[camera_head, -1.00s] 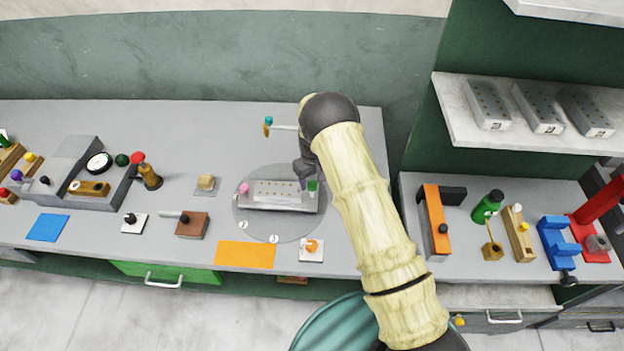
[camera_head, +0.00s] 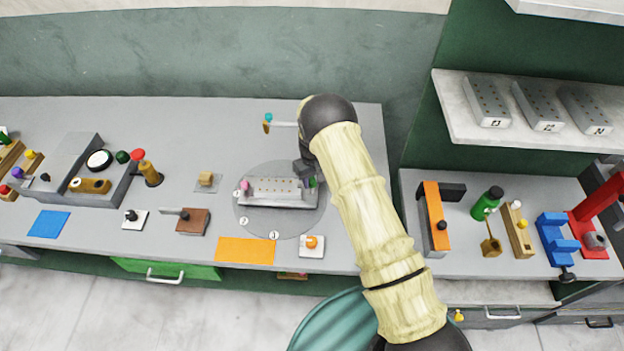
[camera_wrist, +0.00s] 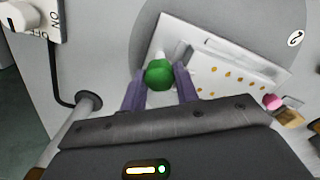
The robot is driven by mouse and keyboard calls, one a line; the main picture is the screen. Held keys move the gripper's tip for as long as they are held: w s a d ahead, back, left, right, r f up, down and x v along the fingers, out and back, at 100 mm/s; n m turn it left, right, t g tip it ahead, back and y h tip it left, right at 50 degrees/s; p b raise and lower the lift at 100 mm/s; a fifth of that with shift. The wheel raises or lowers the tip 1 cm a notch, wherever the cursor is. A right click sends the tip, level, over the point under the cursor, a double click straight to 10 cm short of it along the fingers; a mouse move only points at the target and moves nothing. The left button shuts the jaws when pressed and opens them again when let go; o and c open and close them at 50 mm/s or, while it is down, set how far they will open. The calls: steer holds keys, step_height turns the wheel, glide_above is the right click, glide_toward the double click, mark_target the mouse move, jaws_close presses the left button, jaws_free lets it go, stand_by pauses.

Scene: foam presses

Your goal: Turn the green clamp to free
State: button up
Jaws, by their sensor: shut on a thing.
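The green clamp (camera_wrist: 159,73) is a round green knob at one corner of a pale perforated plate (camera_wrist: 225,72). In the wrist view my gripper (camera_wrist: 160,80) has its two purple fingers on either side of the knob, shut on it. In the head view the green clamp (camera_head: 312,183) shows at the right end of the plate (camera_head: 275,196), partly hidden by my gripper (camera_head: 304,172). A pink clamp (camera_head: 245,185) stands at the plate's left end. It also shows in the wrist view (camera_wrist: 272,101).
The plate lies on a round grey disc (camera_head: 252,222) marked with numbers. An orange mat (camera_head: 245,251) and a white block with an orange knob (camera_head: 312,246) lie in front. A post with a teal top (camera_head: 269,118) stands behind. Bare bench lies behind the disc.

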steer(key=shift+f+m+b, duration=0.1)
steer(key=shift+m+b, duration=0.2)
steer(key=shift+b, duration=0.1)
steer(key=m+b, duration=0.3)
steer(key=shift+f+b, duration=0.1)
steer(key=shift+b, duration=0.2)
steer(key=m+b, duration=0.3)
steer(key=m, duration=0.1)
steer(key=shift+m, duration=0.4)
steer(key=m+b, duration=0.1)
steer(key=m, duration=0.3)
steer(key=shift+b, duration=0.4)
steer(key=m, duration=0.5)
steer(key=shift+r+b, duration=0.25)
steer(key=shift+b, duration=0.15)
steer(key=shift+m, duration=0.3)
steer(key=o, duration=1)
steer(key=shift+c, duration=0.2)
